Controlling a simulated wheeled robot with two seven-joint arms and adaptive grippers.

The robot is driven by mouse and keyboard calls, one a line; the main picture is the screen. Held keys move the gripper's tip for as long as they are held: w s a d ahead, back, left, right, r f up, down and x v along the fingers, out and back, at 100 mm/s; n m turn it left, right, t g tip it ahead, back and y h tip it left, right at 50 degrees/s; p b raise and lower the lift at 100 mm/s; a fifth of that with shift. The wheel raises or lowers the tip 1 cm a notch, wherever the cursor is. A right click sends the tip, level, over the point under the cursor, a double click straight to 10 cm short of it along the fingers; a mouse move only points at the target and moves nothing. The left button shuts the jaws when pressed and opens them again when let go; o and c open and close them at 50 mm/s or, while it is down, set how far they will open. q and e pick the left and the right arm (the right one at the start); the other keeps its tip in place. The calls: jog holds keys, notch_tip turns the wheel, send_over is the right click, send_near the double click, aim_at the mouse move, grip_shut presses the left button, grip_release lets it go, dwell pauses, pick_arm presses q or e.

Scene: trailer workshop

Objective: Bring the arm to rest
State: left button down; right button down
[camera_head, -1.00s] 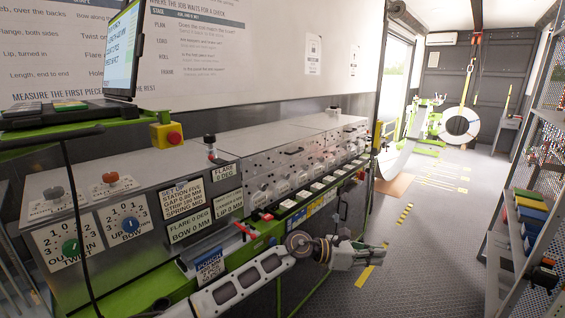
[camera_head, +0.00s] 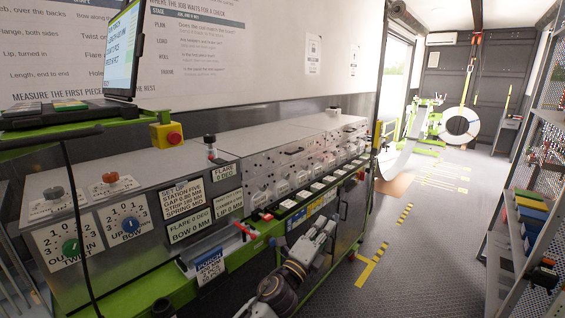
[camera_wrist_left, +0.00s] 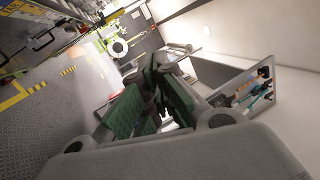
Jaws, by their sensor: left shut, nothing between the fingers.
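My left gripper (camera_head: 323,230) shows in the head view in front of the green machine's front edge, its fingers pointing up and away. My left arm comes up from the bottom of the picture, bent at a dark round joint. In the left wrist view the gripper's green finger pads (camera_wrist_left: 153,98) are close together with nothing between them. My right gripper is not in view.
A long roll-forming machine (camera_head: 290,150) with dials and labels runs along the left wall. A shelf with coloured bins (camera_head: 530,205) stands at right. The aisle floor (camera_head: 425,265) between is clear.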

pick_arm(q)
jog(key=s+a+f+n+g+y, duration=0.25)
jog(key=a+f+n+y, duration=0.35)
jog(key=a+f+n, duration=0.4)
jog(key=s+a+f+n+g+y, duration=0.1)
jog(key=s+a+f+n+y, duration=0.45)
jog(key=a, duration=0.75)
jog(key=s+a+f+n+g+y, duration=0.1)
jog(key=s+a+f+n+g, duration=0.25)
jog(key=s, duration=0.45)
jog(key=s+a+f+n+g, duration=0.3)
jog(key=s+a+f, duration=0.15)
jog(key=s, duration=0.25)
jog(key=s+a+f+n+g+y, duration=0.1)
jog(key=s+a+f+n+g, duration=0.2)
jog(key=s+f, duration=0.35)
jog(key=s+f+g, duration=0.1)
jog(key=s+f, duration=0.1)
jog(key=f, duration=1.4)
jog(key=s+f, duration=0.2)
jog(key=f, duration=1.3)
jog(key=s+a+f, duration=0.2)
jog(key=s+f, duration=0.8)
jog(key=s, duration=0.1)
jog(key=s+a+f+g, duration=0.1)
jog(key=s+a+f, duration=0.2)
jog(key=s+f, duration=0.7)
jog(key=shift+s+a+f+g, duration=0.15)
jog(key=shift+s+a+g, duration=0.15)
jog(key=shift+s, duration=0.15)
